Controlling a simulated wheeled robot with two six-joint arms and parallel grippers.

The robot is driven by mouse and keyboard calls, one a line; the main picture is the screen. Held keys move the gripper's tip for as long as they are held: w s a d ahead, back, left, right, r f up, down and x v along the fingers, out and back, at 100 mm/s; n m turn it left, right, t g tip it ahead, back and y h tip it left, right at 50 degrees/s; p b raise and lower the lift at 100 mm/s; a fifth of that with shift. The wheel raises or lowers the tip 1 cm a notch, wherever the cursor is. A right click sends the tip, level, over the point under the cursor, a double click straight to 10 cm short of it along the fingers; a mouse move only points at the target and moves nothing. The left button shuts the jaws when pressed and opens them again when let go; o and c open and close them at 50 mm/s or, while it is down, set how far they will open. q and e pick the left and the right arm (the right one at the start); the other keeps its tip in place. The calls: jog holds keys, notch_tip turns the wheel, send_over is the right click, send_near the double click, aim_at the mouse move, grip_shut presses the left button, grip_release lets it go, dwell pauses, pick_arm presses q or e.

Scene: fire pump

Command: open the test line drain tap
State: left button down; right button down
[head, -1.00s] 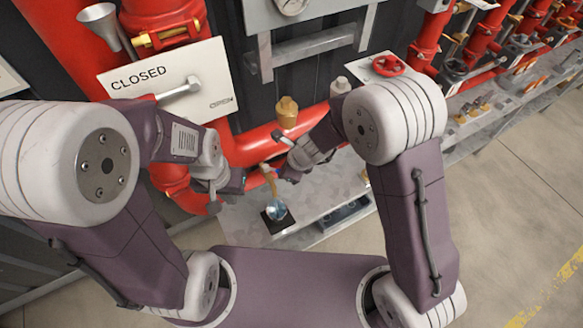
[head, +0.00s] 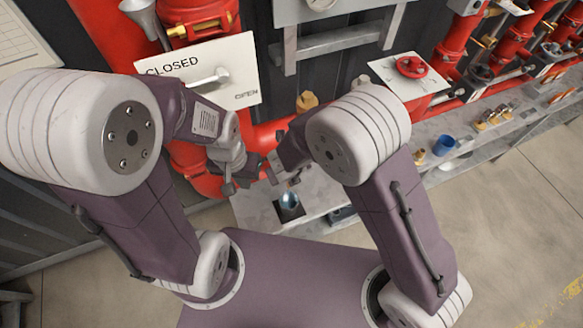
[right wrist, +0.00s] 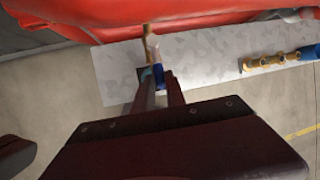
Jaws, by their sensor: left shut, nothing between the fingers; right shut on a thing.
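The brass drain tap (right wrist: 148,42) hangs below the red pipe in the right wrist view, with a narrow blue lever (right wrist: 156,52) beside it. My right gripper (right wrist: 160,78) reaches up to the tap, and its fingers are closed on what looks like this lever. The fingertips partly hide the grip. In the head view my right gripper (head: 277,172) is low in front of the pipe, and the arms mostly hide the tap. My left gripper (head: 252,170) is shut and empty, just left of the right one. A clear glass (head: 289,200) stands on a dark square below.
A grey bench (head: 258,208) runs under the red pipe (head: 268,132). A CLOSED/OPEN sign (head: 215,75) with a lever is above left. A red handwheel (head: 411,67) is above right.

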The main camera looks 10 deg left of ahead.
jog(key=shift+s+f, duration=0.25)
jog(key=shift+f, duration=0.05)
jog(key=c, duration=1.4)
grip_release()
jog(key=shift+o, duration=0.2)
jog(key=shift+w+r, duration=0.1)
jog(key=shift+r, duration=0.3)
jog(key=p+v, duration=0.4)
jog(key=v, duration=0.4)
jog(key=shift+s+r, duration=0.25)
